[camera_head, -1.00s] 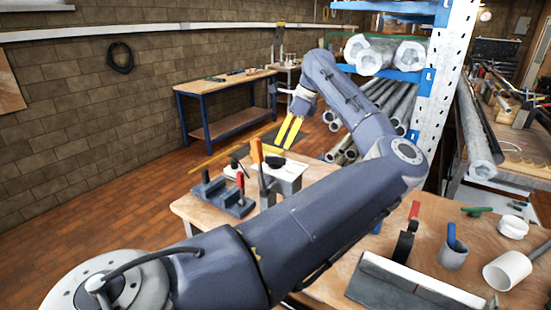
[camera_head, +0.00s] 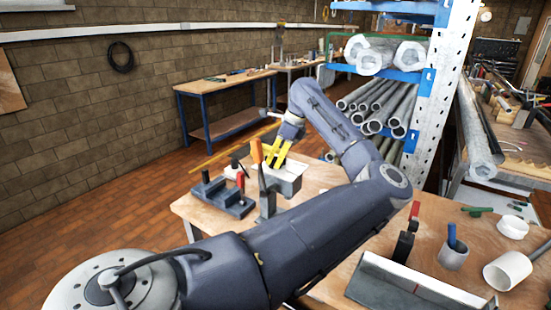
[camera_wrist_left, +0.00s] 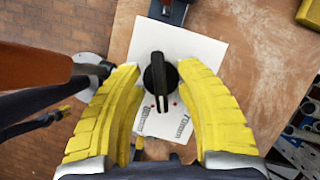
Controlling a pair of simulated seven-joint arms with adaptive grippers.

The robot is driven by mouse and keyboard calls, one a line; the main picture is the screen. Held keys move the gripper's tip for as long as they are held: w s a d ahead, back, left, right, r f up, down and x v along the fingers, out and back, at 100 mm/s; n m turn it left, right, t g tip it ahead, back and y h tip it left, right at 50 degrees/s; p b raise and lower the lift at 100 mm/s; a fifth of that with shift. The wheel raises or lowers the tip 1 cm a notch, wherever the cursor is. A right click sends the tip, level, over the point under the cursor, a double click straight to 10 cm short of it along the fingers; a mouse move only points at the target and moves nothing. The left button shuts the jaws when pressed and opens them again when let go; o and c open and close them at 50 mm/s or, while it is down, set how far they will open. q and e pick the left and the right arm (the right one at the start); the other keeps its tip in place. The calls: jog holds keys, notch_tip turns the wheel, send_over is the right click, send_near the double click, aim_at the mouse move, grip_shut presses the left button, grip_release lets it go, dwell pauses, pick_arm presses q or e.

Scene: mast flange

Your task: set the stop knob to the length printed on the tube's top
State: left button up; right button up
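The black stop knob (camera_wrist_left: 157,78) sits on a white plate (camera_wrist_left: 190,50) in the left wrist view, its grip bar running nearly up and down the picture. Printed labels and small red marks show on the plate below the knob; the labels are too small to read surely. My left gripper (camera_wrist_left: 159,68) is open, with one yellow finger on each side of the knob and a gap to it.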

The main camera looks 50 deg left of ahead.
pick_arm(q)
grip_shut()
jog(key=m, duration=0.2)
jog(key=m+t, duration=0.1)
jog(key=m, duration=0.1)
jog(key=shift+m+t+y, duration=0.3)
jog(key=shift+y, duration=0.1)
grip_release()
jog(key=v, duration=1.2)
dwell(0.4)
